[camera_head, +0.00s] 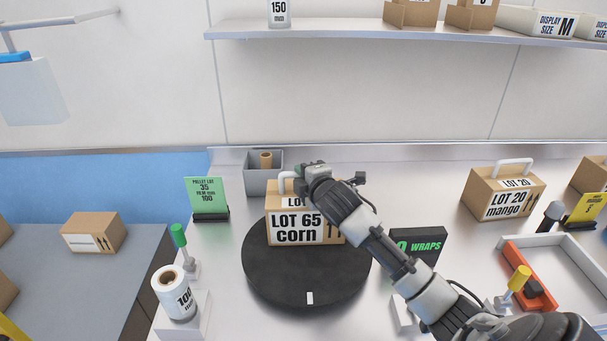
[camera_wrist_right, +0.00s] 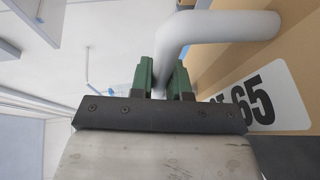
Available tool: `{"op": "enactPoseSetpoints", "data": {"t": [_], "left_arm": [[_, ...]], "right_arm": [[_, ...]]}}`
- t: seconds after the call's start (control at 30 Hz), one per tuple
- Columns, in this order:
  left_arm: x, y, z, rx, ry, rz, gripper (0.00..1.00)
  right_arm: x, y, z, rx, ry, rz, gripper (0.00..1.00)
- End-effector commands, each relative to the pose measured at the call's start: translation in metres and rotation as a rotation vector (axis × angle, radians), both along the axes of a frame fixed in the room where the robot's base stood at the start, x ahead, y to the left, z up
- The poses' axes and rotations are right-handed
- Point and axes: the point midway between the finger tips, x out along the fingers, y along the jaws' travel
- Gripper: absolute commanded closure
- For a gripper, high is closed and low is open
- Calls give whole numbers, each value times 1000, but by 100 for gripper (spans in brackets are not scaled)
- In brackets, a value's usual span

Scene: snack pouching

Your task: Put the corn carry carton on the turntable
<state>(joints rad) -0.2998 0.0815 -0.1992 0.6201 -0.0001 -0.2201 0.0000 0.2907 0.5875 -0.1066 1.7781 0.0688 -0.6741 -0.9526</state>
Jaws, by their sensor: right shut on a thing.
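The corn carry carton (camera_head: 296,236) is brown, with a white label reading "LOT 65 corn" and a white handle on top. In the head view it appears upright over the black round turntable (camera_head: 262,272); I cannot tell whether its base touches the disc. My right gripper (camera_head: 305,172) is at the top of the carton, partly hiding its handle and upper label. In the right wrist view the green fingers (camera_wrist_right: 168,80) are shut on the carton's white handle (camera_wrist_right: 222,26), with the carton's side (camera_wrist_right: 285,60) at the right. My left gripper is not in view.
A grey bin (camera_head: 263,182) stands behind the turntable. A green sign (camera_head: 207,196) and a label roll (camera_head: 175,294) are on the left. A dark wraps box (camera_head: 420,245) is close on the right. The mango carton (camera_head: 503,193) stands farther right, near a white tray (camera_head: 560,240).

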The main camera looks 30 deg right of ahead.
Motion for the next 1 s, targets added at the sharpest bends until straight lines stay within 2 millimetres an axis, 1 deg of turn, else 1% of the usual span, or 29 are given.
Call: {"op": "enactPoseSetpoints", "data": {"t": [0.03,0.07,0.1,0.17,0.2,0.23,0.57,0.67,0.77,1.0], "left_arm": [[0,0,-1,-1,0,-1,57],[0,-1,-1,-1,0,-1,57],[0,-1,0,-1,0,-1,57],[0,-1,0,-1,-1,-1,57],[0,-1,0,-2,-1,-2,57],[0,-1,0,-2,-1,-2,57],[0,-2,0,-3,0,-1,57],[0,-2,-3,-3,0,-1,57],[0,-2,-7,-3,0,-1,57],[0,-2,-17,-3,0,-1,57]], "right_arm": [[0,0,0,-2,-4,0,100],[0,0,-3,-1,1,-1,82],[0,0,-2,-1,1,-1,76],[0,0,-2,0,2,0,67],[0,0,-2,0,2,0,60],[0,0,-2,0,2,0,58],[-1,0,1,0,1,0,58],[-12,1,1,-1,2,0,58],[-29,4,3,-3,2,2,58],[-80,11,12,-2,2,2,58]]}}
